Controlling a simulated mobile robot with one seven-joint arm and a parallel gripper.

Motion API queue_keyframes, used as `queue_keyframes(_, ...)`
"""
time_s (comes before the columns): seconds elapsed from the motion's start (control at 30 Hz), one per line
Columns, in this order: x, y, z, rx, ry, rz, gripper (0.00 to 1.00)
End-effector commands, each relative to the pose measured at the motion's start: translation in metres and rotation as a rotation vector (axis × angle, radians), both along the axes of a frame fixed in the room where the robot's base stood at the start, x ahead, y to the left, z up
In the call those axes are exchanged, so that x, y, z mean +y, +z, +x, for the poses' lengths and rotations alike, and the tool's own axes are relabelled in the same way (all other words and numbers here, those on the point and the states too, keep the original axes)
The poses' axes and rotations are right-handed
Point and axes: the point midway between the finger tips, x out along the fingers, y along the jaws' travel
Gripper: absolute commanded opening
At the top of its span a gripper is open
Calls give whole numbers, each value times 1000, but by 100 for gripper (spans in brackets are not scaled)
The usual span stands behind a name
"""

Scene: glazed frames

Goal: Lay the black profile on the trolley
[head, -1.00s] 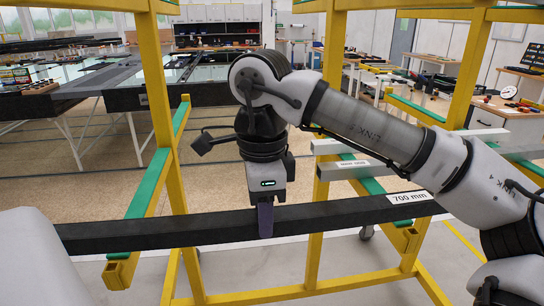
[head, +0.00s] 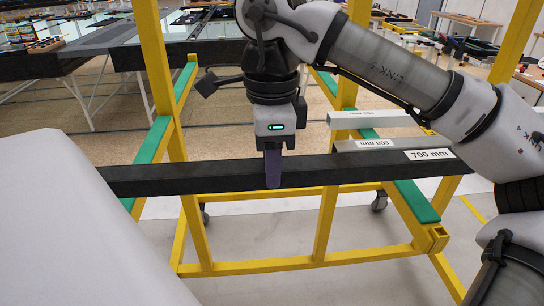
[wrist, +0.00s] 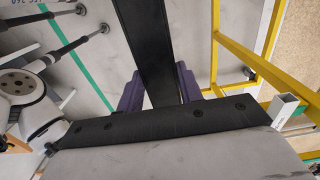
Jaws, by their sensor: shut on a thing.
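The long black profile (head: 340,170), labelled 700 mm near its right end, lies level across the picture in the head view. My gripper (head: 272,170) is shut on it near its middle, pointing down. In the wrist view the purple fingers of my gripper (wrist: 158,90) stand on either side of the black profile (wrist: 145,35). The trolley (head: 327,215) is a yellow frame with green-topped arms. The profile passes in front of or over the left green arm (head: 152,140) and right green arm (head: 413,200); I cannot tell whether it touches them.
Pale profiles (head: 375,118) lie on the right side of the trolley, behind the black one. Yellow uprights (head: 155,60) stand left and right of my arm. Worktables (head: 70,62) are behind.

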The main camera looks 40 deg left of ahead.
Motion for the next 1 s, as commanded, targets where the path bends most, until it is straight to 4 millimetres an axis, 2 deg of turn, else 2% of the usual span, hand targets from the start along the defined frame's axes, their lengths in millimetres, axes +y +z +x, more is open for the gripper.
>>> queue_keyframes(0.17, 2, 2, -2, -1, 0, 1, 0)
queue_keyframes(0.8, 2, -50, -2, 1, -1, 1, 0)
queue_keyframes(1.0, 2, -58, -2, 1, -1, 2, 0)
